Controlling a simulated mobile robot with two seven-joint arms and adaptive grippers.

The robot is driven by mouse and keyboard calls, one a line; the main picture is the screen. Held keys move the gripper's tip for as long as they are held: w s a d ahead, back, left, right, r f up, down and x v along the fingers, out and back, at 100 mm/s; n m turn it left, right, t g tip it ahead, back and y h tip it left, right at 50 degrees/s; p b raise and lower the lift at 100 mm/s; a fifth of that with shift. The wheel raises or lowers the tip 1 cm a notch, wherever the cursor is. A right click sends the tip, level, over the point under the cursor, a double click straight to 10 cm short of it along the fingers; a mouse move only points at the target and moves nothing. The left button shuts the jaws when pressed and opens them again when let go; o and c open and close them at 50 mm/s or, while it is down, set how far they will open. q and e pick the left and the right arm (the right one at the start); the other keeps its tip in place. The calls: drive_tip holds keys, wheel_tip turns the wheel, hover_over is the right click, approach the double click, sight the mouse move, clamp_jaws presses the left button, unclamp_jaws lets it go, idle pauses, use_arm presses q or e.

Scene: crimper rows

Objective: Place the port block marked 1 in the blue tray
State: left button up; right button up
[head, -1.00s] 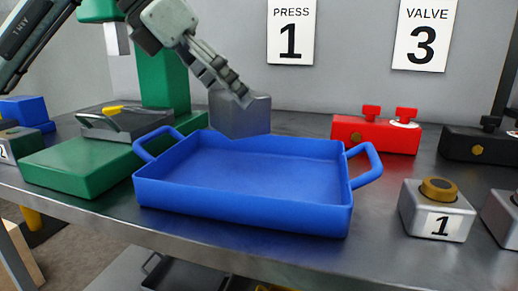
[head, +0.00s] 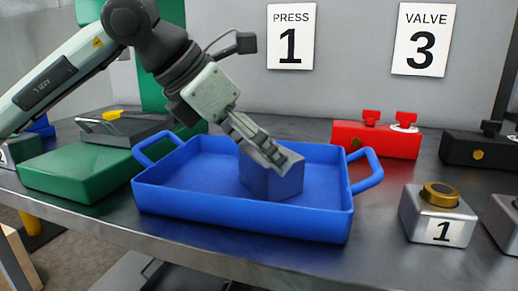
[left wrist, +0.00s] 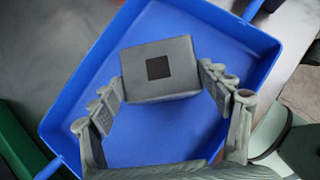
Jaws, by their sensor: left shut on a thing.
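The blue tray (head: 240,215) stands on the grey bench; it also fills much of the left wrist view (left wrist: 160,145). My left gripper (head: 275,155) reaches down into it from the left. It is shut on a plain grey block (head: 268,182), inside the tray's walls. In the left wrist view my left gripper (left wrist: 165,88) has a finger at each side of this block (left wrist: 135,65), whose top has a dark square opening. No number shows on it. I cannot tell whether it touches the tray floor. My right gripper is not in view.
A silver block with a gold top, marked 1 (head: 438,213), stands right of the tray. A red block with two knobs (head: 375,139) and a black one (head: 475,146) stand behind. A green press base (head: 80,170) is left of the tray. The tray's left part is clear.

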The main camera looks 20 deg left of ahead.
use_arm(q)
drive_tip(key=o, duration=1.7)
drive_tip(key=shift+r, duration=0.1)
drive_tip(key=v, duration=1.2)
